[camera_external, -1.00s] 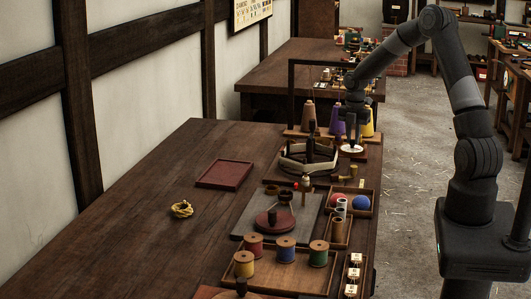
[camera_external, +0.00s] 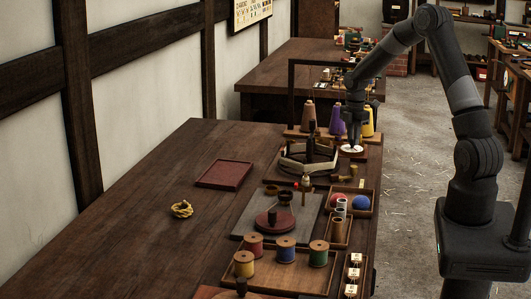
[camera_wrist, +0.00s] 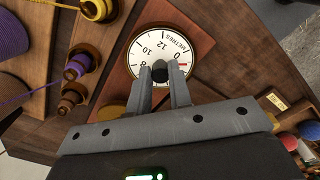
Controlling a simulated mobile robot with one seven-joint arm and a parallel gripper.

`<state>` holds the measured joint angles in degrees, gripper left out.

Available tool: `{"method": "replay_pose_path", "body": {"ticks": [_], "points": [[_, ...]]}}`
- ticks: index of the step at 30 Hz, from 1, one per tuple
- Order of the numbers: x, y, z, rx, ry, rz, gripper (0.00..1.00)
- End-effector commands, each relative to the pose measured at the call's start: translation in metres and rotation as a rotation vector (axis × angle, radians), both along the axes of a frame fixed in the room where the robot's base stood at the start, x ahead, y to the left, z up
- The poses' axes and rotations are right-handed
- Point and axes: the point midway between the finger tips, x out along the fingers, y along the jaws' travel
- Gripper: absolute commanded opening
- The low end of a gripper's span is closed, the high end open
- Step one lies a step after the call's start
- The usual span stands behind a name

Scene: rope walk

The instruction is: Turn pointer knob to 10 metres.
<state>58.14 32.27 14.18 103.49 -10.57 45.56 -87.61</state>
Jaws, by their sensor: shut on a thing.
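A round white dial (camera_wrist: 150,42) marked METRES, with the numbers 0, 12, 10 and 8 readable, is set in a reddish-brown wooden panel (camera_wrist: 198,32) in the wrist view. A dark knob (camera_wrist: 160,67) sits at its middle. My gripper (camera_wrist: 160,75) is shut on this knob, one finger on either side. The fingers hide the lower part of the dial. I cannot make out where the knob's pointer aims. In the external view the dial (camera_external: 346,151) lies at the bench's far right, with my gripper (camera_external: 352,147) upright on it.
Purple and yellow thread cones (camera_external: 336,122) stand just behind the dial. A dark-and-pale wooden winder (camera_external: 292,165) is close on its left. Trays of spools (camera_external: 287,254) and balls (camera_external: 361,202) lie nearer. The bench's left side is mostly clear, except for a yellow rope coil (camera_external: 181,209) and red tray (camera_external: 225,174).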

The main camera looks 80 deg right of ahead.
Motion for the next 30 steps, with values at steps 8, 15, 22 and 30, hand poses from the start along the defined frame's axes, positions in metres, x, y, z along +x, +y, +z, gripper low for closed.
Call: {"method": "replay_pose_path", "body": {"ticks": [8, 15, 22, 30], "points": [[0.0, 0.0007, 0.0004, -0.002, 0.0, -0.262, 0.0], [0.0, 0.0012, 0.0005, -0.002, -0.001, -0.491, 0.0], [-0.0004, 0.0014, 0.0005, -0.002, -0.001, -0.709, 0.0], [0.0001, 0.0023, 0.0005, -0.002, -0.001, -0.966, 0.0]]}}
